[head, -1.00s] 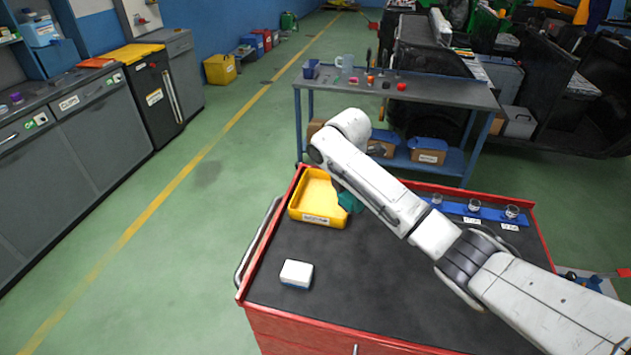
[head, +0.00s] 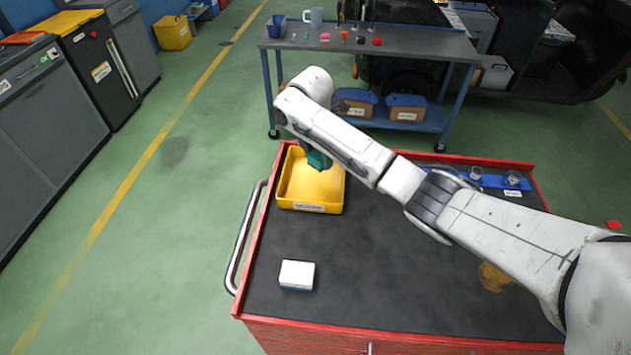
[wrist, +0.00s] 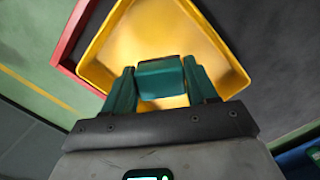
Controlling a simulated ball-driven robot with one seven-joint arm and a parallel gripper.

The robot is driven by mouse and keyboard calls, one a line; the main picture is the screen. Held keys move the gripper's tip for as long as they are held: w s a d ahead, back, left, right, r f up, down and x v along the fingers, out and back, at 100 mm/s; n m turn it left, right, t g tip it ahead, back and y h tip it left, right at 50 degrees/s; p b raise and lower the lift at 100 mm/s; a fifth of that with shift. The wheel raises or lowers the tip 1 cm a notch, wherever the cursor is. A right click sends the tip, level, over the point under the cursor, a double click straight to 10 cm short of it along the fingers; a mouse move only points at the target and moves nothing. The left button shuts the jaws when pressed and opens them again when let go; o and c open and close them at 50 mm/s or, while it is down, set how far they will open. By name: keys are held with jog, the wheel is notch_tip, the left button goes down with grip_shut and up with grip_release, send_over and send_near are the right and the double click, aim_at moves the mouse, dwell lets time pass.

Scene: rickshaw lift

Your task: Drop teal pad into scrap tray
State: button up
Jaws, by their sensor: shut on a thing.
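The teal pad (wrist: 161,77) is held between the two fingers of my gripper (wrist: 162,84) in the wrist view. In the head view the pad (head: 319,160) shows as a small teal patch at the end of my arm, partly hidden by it. The scrap tray is a yellow open tray (head: 309,209) with a label on its front, at the far left corner of the red cart. It also shows in the wrist view (wrist: 90,73), behind the pad. The pad appears over the tray's inside; its height above the floor of the tray is unclear.
The dark cart top (head: 380,290) is clear in the middle. A white and blue block (head: 297,274) lies at its front left. A blue rack with small cups (head: 513,178) is at the right back, partly behind my arm. A grey workbench (head: 400,42) stands beyond.

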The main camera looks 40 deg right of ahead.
notch_tip(320, 180, down, 2)
jog(key=shift+f+b, duration=0.15)
jog(key=shift+b, duration=0.5)
jog(key=o, duration=1.1)
jog(key=shift+o, duration=0.2)
jog(key=r, duration=0.6)
jog(key=a+r, duration=0.1)
jog(key=r, duration=0.3)
jog(key=shift+a+r+p, duration=0.15)
jog(key=shift+r+p, duration=0.15)
jog(key=shift+r, duration=0.15)
jog(key=shift+s, duration=0.1)
